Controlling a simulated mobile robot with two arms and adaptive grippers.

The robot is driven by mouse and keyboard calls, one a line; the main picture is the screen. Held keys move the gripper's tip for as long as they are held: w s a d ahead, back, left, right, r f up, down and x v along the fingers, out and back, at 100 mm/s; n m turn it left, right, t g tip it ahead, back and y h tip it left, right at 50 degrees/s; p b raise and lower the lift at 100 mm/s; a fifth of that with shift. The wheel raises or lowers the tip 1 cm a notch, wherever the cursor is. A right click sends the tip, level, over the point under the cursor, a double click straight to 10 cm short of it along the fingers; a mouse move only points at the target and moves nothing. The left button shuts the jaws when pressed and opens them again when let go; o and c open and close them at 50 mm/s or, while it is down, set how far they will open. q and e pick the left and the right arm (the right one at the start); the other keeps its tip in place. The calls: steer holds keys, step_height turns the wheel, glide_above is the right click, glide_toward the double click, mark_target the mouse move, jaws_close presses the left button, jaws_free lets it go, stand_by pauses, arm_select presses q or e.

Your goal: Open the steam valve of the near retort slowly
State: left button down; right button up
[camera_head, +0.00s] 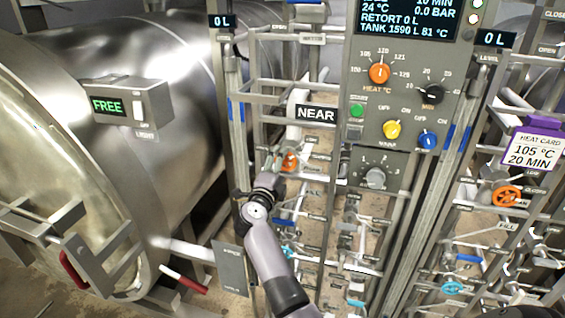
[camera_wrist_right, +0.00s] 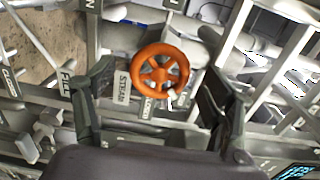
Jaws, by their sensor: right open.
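The near retort's steam valve has an orange handwheel (camera_wrist_right: 160,67), seen face-on in the right wrist view beside a "STEAM" label (camera_wrist_right: 122,86). In the head view the orange handwheel (camera_head: 290,162) sits below the "NEAR" sign (camera_head: 316,114), partly covered by my gripper. My right gripper (camera_head: 279,178) is just in front of it. In the right wrist view its two fingers (camera_wrist_right: 157,88) stand apart, one on each side of the wheel's lower part, with visible gaps to the rim. It holds nothing. My left gripper is not in view.
The control panel (camera_head: 408,75) stands above and right of the valve. Pipes and bars surround the wheel closely. Another orange wheel (camera_head: 507,196) is at the far right. The large steel retort (camera_head: 95,130) with a "FREE" display (camera_head: 107,106) fills the left.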

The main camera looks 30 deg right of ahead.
steer(key=shift+v, duration=2.15)
